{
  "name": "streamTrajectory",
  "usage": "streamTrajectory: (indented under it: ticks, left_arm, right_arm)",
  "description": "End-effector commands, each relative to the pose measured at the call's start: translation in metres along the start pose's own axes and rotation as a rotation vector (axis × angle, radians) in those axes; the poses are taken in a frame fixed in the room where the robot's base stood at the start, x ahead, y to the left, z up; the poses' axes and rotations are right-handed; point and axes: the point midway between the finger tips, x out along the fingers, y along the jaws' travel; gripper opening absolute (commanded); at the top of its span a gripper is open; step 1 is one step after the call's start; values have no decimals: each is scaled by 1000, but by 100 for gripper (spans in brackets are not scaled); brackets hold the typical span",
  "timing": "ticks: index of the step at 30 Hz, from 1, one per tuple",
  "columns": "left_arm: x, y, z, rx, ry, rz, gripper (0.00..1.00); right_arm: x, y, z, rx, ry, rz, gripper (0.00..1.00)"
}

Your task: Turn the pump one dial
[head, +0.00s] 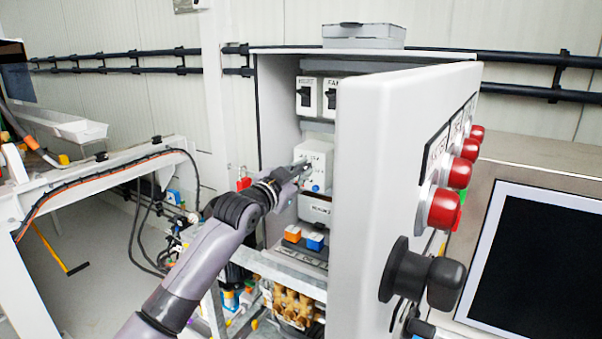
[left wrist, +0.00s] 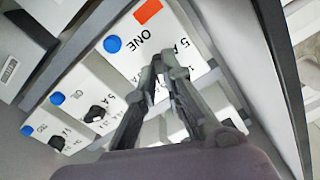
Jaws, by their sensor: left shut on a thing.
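The pump one unit is a white box (head: 314,155) inside the open cabinet in the head view. In the left wrist view its white face (left wrist: 128,52) reads "ONE" and bears a blue dot and an orange square. My left gripper (head: 303,172) reaches into the cabinet from the left, at the front of this box. In the left wrist view its fingertips (left wrist: 163,68) are close together on the face, below the lettering. They are shut on the dial, which the fingers mostly hide. My right gripper is not in view.
The open cabinet door (head: 395,150) stands close to the right of my left gripper, with red buttons (head: 443,208) and a black handle (head: 420,275). Similar units with black knobs (left wrist: 95,113) are beside pump one. A breaker switch (head: 305,97) sits above.

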Motion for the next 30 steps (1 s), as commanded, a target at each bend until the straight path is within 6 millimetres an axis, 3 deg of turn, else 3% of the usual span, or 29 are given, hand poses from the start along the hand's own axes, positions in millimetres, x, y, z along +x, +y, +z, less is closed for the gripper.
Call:
streamTrajectory:
  ticks: [1, 2, 10, 22, 30]
  left_arm:
    - [0, 0, 0, 0, -1, 0, 0]
    - [0, 0, 0, -1, -1, 0, 11]
    - [0, 0, 0, -1, 0, 0, 29]
    - [-5, 0, 1, -1, 0, 0, 29]
    - [-42, 0, 1, 0, 0, 0, 29]
  right_arm:
    - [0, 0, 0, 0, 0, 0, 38]
    - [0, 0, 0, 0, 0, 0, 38]
    - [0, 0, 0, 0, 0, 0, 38]
    - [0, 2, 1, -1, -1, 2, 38]
    - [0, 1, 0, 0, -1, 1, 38]
